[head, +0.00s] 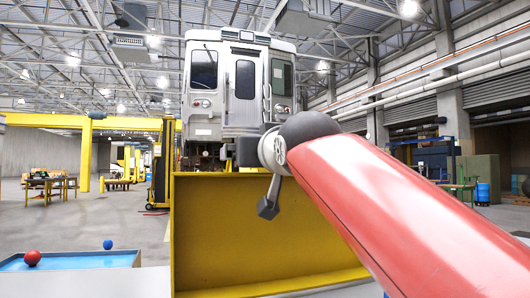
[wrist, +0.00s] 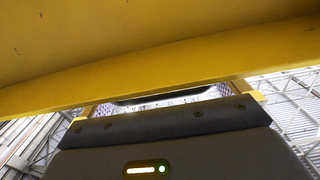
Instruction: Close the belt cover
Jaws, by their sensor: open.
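A wide yellow panel (head: 225,235), which looks like the belt cover, stands raised in the middle of the head view. A lip runs along its lower edge, and its hinge is not clear. In the wrist view its yellow surface (wrist: 130,45) fills the top, very close. My gripper (head: 268,208) hangs down in front of the panel in the head view, small and dark. In the wrist view my gripper (wrist: 165,98) has its two fingers apart with nothing between them. I cannot tell whether it touches the panel.
A silver railcar (head: 238,85) stands behind the panel. A blue tray (head: 90,260) at the lower left holds a red ball (head: 32,258), with a blue ball (head: 108,244) at its back edge. Yellow lifting posts (head: 164,165) stand behind. Open floor lies to the left.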

